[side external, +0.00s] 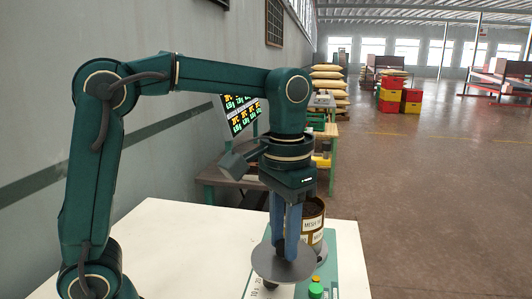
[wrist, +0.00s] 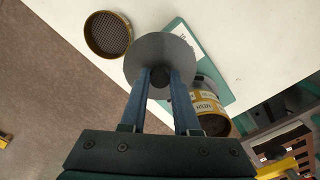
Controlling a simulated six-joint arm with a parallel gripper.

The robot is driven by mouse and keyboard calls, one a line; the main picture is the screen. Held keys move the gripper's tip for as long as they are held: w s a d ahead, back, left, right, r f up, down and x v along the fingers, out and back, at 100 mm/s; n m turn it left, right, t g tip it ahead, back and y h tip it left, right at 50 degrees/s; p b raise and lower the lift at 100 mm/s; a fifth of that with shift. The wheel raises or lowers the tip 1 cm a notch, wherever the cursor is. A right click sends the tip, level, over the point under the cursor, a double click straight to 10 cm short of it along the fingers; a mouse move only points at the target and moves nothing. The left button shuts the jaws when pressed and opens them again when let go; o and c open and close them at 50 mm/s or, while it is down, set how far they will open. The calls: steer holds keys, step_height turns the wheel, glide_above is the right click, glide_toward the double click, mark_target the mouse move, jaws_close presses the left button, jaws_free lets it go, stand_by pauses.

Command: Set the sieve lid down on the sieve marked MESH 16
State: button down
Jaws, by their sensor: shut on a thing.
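My gripper (side external: 284,246) is shut on the dark knob of the sieve lid, a flat grey disc (side external: 272,266). The lid also shows in the wrist view (wrist: 150,50), held between my two blue fingers (wrist: 160,78). Behind the lid in the side view stands a brass-rimmed sieve stack (side external: 316,213) with white labels; one reads MESH, its number not clear. The same stack shows right of my fingers in the wrist view (wrist: 225,127). A separate open brass sieve (wrist: 90,46) with dark mesh sits left of the lid; I see no label on it.
A teal board (side external: 347,262) lies under the stack on the white table (side external: 160,235). A green knob (side external: 316,288) stands near its front. A bench with a screen (side external: 242,113) is behind. The table left of the board looks clear in the side view.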

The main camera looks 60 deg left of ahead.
steer(key=shift+w+f+m, duration=0.1)
steer(key=shift+f+m, duration=0.05)
steer(key=shift+m, duration=0.45)
steer(key=s+a+f, duration=0.2)
steer(key=s+a, duration=0.1)
steer(key=a, duration=0.5)
steer(key=s+a+f, duration=0.2)
steer(key=a, duration=0.6)
steer(key=shift+s+f+m, duration=0.2)
steer(key=shift+s+m, duration=0.2)
steer(key=shift+d+f, duration=0.1)
steer(key=shift+f, duration=4.7)
steer(key=shift+f, duration=0.15)
steer(key=c, duration=0.6)
jaws_free()
steer(key=shift+c, duration=0.2)
